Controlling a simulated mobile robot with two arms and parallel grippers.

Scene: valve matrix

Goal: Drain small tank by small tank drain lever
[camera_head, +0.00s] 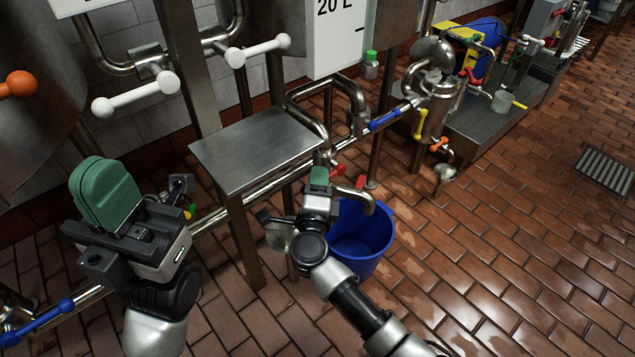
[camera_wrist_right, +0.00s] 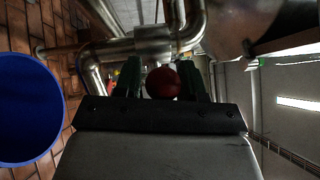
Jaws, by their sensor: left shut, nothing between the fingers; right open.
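A red lever handle shows beside my right gripper (camera_head: 319,176) in the head view, near the metal outlet pipe (camera_head: 352,195). In the right wrist view its round red knob (camera_wrist_right: 163,82) lies between the two open green fingers; I cannot tell if they touch it. A blue bucket (camera_head: 365,252) stands on the floor beneath the outlet, partly hidden by my right arm. It also shows in the right wrist view (camera_wrist_right: 25,110). A panel marked 20 L (camera_head: 342,40) is above; I cannot tell if it belongs to the small tank. My left gripper (camera_head: 103,190) is shut and empty, far left.
A steel table (camera_head: 255,148) stands between my grippers. White levers (camera_head: 135,95) stick out at the upper left. A blue lever (camera_head: 388,118) and a yellow lever (camera_head: 420,123) are on the piping to the right. The brick floor (camera_head: 510,240) is open at right.

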